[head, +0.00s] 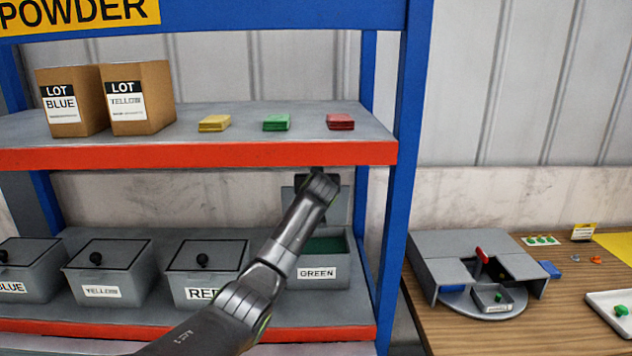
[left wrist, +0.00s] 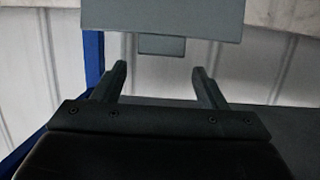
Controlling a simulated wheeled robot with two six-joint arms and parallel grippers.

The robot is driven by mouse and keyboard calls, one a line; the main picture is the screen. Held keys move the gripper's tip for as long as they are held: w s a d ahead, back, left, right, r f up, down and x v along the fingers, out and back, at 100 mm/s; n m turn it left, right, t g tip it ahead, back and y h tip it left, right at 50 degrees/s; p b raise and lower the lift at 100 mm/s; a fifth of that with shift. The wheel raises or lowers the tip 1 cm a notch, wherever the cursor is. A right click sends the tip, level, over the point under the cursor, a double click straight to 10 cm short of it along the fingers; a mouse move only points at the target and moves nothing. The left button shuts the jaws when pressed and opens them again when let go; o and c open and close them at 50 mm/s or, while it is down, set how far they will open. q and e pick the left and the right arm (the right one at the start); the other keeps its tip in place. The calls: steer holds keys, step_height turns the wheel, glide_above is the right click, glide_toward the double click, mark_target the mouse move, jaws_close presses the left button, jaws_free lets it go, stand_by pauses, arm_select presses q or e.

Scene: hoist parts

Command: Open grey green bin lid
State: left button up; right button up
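The grey bin labelled GREEN (head: 318,272) stands on the lower shelf, at the right end of the bin row. Its lid (head: 337,208) is raised upright at the back, and green contents show inside the bin. My left arm crosses in front of part of the bin and lid. My left gripper (head: 318,178) is at the raised lid's upper part in the head view. In the left wrist view its two fingers (left wrist: 159,76) are apart with nothing between them. A grey panel with a small tab (left wrist: 160,45), apparently the lid, is beyond the fingertips. My right gripper is out of view.
Closed bins labelled RED (head: 205,281), YELLOW (head: 112,275) and BLUE (head: 28,272) stand to the left. The red-edged upper shelf (head: 200,153) is just above my gripper, and a blue post (head: 402,150) is on the right. A wooden table (head: 560,315) holds a grey device (head: 470,245).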

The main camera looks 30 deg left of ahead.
arm_select(q)
steer(key=shift+o, duration=0.8)
steer(key=shift+s, duration=0.1)
steer(key=b+v, duration=0.5)
steer(key=v, duration=1.2)
steer(key=shift+s+d, duration=0.2)
steer(key=shift+d, duration=0.05)
steer(key=shift+c, duration=0.3)
